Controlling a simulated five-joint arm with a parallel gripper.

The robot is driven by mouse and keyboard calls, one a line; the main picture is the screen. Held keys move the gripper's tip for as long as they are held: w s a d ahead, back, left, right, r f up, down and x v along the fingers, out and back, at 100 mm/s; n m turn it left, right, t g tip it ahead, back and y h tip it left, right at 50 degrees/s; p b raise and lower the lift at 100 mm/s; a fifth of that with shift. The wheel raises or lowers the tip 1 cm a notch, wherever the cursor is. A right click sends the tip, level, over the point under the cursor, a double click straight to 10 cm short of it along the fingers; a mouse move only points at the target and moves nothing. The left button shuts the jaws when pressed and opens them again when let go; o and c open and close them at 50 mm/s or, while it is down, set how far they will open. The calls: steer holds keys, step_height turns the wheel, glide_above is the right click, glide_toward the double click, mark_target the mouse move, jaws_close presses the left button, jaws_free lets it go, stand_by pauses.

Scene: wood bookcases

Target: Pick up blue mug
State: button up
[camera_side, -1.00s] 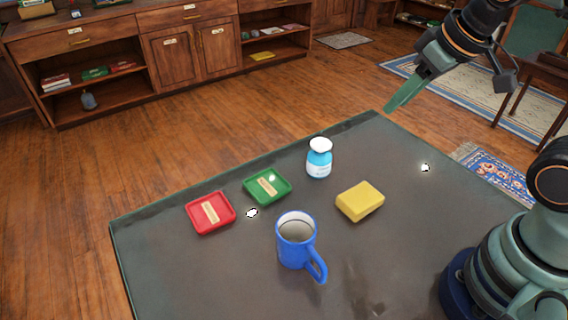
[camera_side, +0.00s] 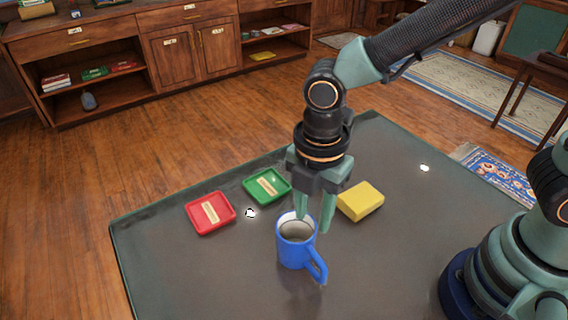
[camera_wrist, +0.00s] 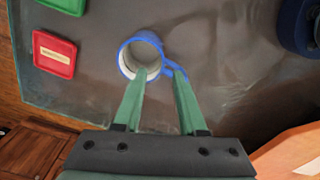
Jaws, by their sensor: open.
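The blue mug (camera_side: 292,256) stands upright on the dark table, with its handle toward the front right. In the wrist view the mug (camera_wrist: 128,56) is seen from above, its pale inside empty. In the wrist view one finger of my gripper (camera_wrist: 160,76) overlaps the mug's opening and the other is beside the handle. Nothing is between the fingers except possibly the rim; I cannot tell whether they touch it.
On the dark table (camera_side: 200,280) are a red tray (camera_side: 210,213), a green tray (camera_side: 267,185) and a yellow block (camera_side: 360,201) close to my gripper's right. The front left of the table is clear.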

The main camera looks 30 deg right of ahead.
glide_above(309, 261)
steer(key=f, duration=0.4)
steer(key=shift+w+d+f, duration=0.1)
steer(key=shift+w+f, duration=0.05)
steer(key=shift+w, duration=0.1)
steer(key=shift+s+f, duration=0.15)
steer(key=shift+f, duration=2.5)
jaws_close()
